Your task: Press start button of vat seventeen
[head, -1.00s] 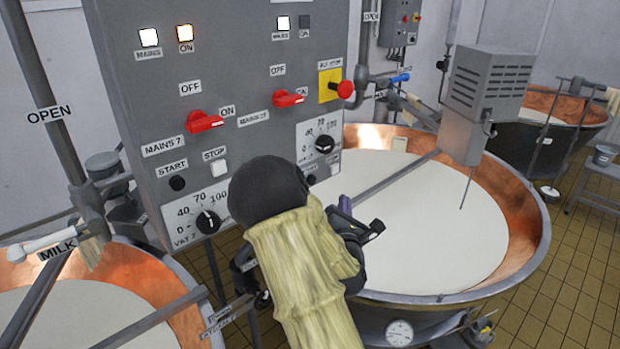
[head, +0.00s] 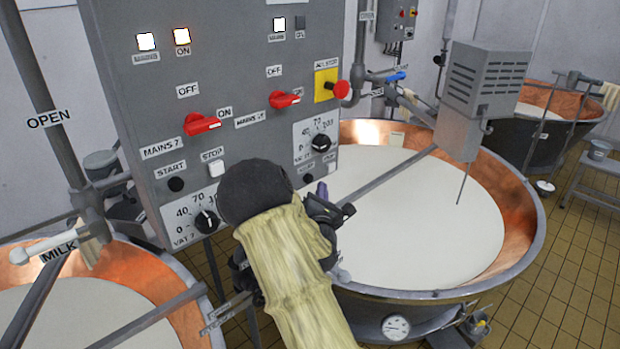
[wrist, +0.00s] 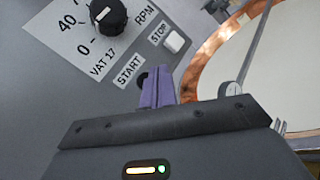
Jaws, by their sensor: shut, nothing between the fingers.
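The grey control panel (head: 240,60) carries the vat 17 controls on its right half. In the wrist view the black start button (wrist: 142,79) sits by the START label, partly hidden behind my purple fingertips. It also shows in the head view (head: 308,178), small and dark. The white stop button (wrist: 173,41) is up and right of it. My gripper (wrist: 157,86) is shut and empty, its tips overlapping the start button's right side. In the head view my gripper (head: 322,190) is just below and right of that button. I cannot tell whether they touch.
The vat 17 dial (wrist: 108,17) is left of the buttons. A red emergency stop (head: 341,92) and red switch (head: 285,100) are above. The copper vat (head: 515,215) of white milk stands right of the panel. The vat 7 start button (head: 176,184) is left.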

